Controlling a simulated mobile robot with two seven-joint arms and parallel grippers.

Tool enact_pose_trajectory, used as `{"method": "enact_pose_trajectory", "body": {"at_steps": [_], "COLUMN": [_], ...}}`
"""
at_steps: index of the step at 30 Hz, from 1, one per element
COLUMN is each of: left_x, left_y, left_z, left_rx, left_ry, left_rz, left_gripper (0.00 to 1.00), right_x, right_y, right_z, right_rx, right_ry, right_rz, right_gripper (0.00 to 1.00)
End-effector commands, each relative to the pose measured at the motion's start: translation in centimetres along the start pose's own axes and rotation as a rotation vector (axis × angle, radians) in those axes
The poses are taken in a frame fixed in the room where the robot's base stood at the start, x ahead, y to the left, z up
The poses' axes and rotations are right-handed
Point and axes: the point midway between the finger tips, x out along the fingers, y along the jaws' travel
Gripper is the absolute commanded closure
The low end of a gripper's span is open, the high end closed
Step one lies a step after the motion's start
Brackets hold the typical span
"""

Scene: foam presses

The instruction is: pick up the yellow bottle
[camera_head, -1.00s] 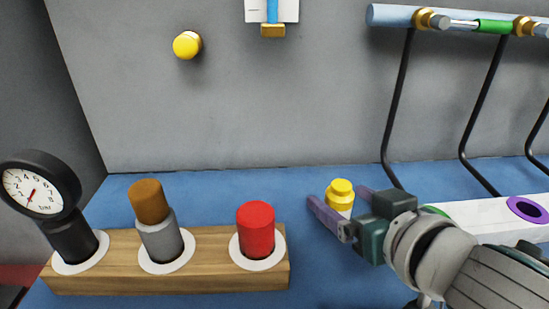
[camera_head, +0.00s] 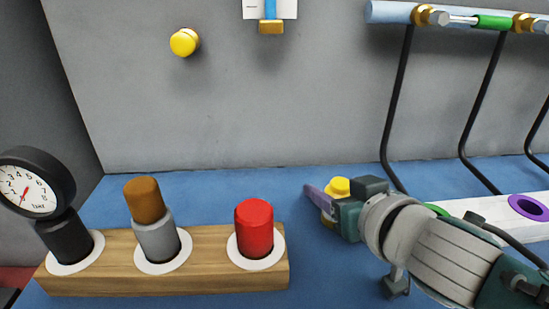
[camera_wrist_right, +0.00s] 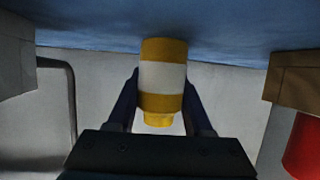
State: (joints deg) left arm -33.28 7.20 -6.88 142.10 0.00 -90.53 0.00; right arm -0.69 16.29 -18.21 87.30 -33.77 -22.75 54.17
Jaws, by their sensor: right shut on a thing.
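The yellow bottle (camera_head: 338,187) stands on the blue bench top, mostly hidden behind my right gripper in the head view. In the right wrist view the bottle (camera_wrist_right: 163,75) shows yellow with a white band, between the two fingers. My right gripper (camera_head: 324,202) is shut on the bottle; its fingers also show in the right wrist view (camera_wrist_right: 160,105). In the right wrist view the bottle's base is at or close to the blue surface; I cannot tell if there is a gap. My left gripper is not in view.
A wooden rack (camera_head: 200,278) at the left holds a pressure gauge (camera_head: 30,190), a grey and brown piece (camera_head: 150,220) and a red cylinder (camera_head: 254,228). A white block (camera_head: 470,207) with a purple ring (camera_head: 528,206) lies at the right, near black bent rods (camera_head: 394,110).

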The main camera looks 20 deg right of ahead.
Motion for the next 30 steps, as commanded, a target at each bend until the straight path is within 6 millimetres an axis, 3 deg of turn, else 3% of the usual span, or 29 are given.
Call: {"method": "enact_pose_trajectory", "body": {"at_steps": [1,10,23,30], "left_x": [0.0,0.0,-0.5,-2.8], "left_y": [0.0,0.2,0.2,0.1], "left_z": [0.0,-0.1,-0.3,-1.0], "left_rx": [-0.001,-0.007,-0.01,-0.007], "left_ry": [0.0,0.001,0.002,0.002], "left_rz": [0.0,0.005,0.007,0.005], "left_gripper": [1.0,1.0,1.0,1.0], "right_x": [0.0,0.0,-0.3,-2.0], "right_y": [0.0,0.0,0.0,0.0], "right_z": [0.0,0.0,-0.9,-5.0], "right_rx": [0.0,0.0,-0.001,-0.001], "right_ry": [0.0,0.0,0.001,0.005], "right_rz": [0.0,0.0,0.001,-0.001], "right_gripper": [0.68,1.0,1.0,1.0]}}
